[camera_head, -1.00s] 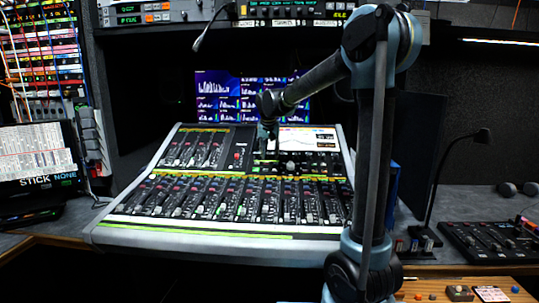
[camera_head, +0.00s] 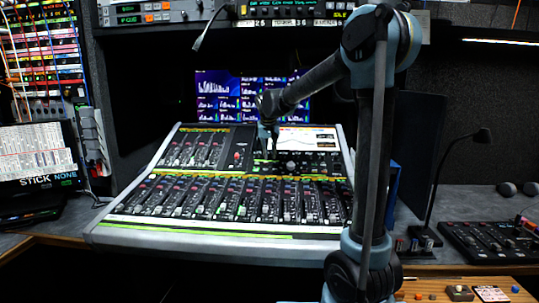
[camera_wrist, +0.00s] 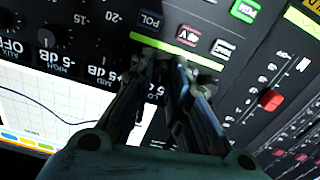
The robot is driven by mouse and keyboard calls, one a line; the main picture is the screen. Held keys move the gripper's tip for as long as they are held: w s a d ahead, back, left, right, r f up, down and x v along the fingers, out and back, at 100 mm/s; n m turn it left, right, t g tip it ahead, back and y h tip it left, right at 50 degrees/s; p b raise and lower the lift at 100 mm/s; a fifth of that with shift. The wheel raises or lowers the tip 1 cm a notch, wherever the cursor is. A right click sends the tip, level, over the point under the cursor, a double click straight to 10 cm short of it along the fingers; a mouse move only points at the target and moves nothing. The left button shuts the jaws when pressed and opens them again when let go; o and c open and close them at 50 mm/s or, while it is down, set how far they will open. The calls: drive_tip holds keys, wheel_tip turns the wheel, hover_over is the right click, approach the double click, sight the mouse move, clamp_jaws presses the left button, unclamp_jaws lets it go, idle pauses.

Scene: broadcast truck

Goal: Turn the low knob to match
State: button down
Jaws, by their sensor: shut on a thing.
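My gripper (camera_wrist: 165,75) points down at the mixing console's panel in the wrist view. Its two dark fingers are closed around a small knob, taken as the low knob, which they almost wholly hide. Its pointer cannot be read. Several knobs with dB readings, such as the high knob (camera_wrist: 47,38), sit left of the fingers. The console's screen (camera_wrist: 50,112) shows a dark curve on white. In the head view my gripper (camera_head: 268,131) reaches the upper middle of the console (camera_head: 205,237), left of the same screen (camera_head: 308,140).
Lit buttons, one green (camera_wrist: 244,11), and a red-capped fader (camera_wrist: 270,100) lie close to the right of the fingers. A monitor (camera_head: 222,92) stands behind the console. A gooseneck lamp (camera_head: 482,136) and a smaller control box (camera_head: 490,241) are on the right.

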drive_tip(key=shift+n, duration=2.2)
drive_tip(key=c, duration=1.5)
unclamp_jaws()
drive_tip(key=shift+c, duration=0.2)
drive_tip(key=v, duration=1.2)
drive_tip(key=shift+f, duration=0.1)
